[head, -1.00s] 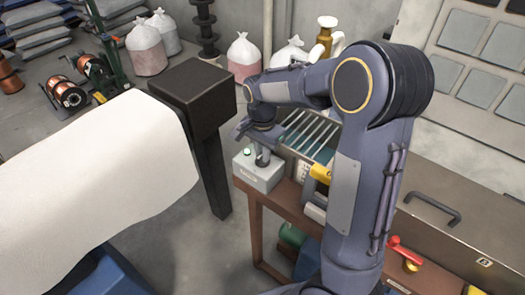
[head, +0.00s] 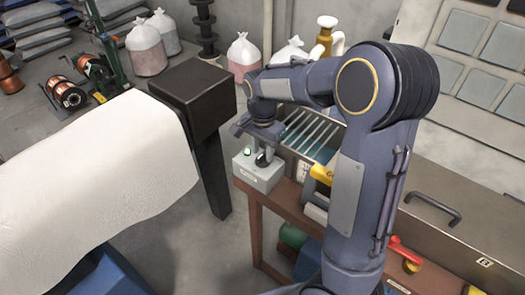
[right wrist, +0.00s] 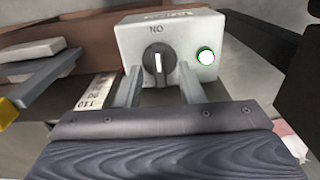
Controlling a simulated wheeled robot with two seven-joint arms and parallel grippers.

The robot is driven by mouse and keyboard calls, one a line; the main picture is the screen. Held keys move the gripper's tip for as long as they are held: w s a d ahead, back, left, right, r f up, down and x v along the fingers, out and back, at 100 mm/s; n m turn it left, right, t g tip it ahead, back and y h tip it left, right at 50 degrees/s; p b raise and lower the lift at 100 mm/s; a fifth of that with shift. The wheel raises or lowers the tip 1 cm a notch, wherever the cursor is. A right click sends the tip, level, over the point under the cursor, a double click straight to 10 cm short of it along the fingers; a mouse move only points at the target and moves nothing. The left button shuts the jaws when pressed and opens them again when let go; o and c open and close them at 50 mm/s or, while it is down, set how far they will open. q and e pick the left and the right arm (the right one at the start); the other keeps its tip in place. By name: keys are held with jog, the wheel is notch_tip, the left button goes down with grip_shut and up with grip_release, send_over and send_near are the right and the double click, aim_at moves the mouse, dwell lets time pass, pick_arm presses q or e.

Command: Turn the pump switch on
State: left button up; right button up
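The pump switch is a light grey box (head: 257,174) on the corner of the brown table in the head view. In the right wrist view the box (right wrist: 125,42) shows a black rotary knob (right wrist: 159,63) with its white mark in line with the lettering, which reads as an upside-down ON. A round lamp (right wrist: 206,57) beside the knob glows with a green rim. My right gripper (right wrist: 158,80) is open, its two fingers apart on either side of the knob, with nothing between them. It shows above the box in the head view (head: 260,149). My left gripper is out of view.
A ribbed tank (head: 306,138) stands right beside the switch box. A dark post (head: 205,95) and a white cloth (head: 95,175) are to the left. A yellow part (head: 322,174) and a red-handled valve (head: 405,253) sit along the table. Several bags stand behind on the floor.

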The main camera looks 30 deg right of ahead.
aim_at(263, 155)
notch_tip(263, 155, up, 6)
jog(key=shift+r, duration=0.4)
dwell(0.3)
jog(key=shift+s, duration=0.3)
jog(key=s+a+n+t+y, duration=0.2)
jog(key=s+n, duration=0.4)
jog(key=s, duration=0.5)
jog(key=s+a+n+t+y, duration=0.1)
jog(key=s+a+n+t, duration=0.2)
jog(key=s, duration=0.7)
jog(key=a+n, duration=0.2)
jog(key=n, duration=0.1)
jog(key=shift+s+a+f+t+y, duration=0.2)
jog(key=shift+s+f+t+y, duration=0.15)
jog(key=shift+f+t+y, duration=0.05)
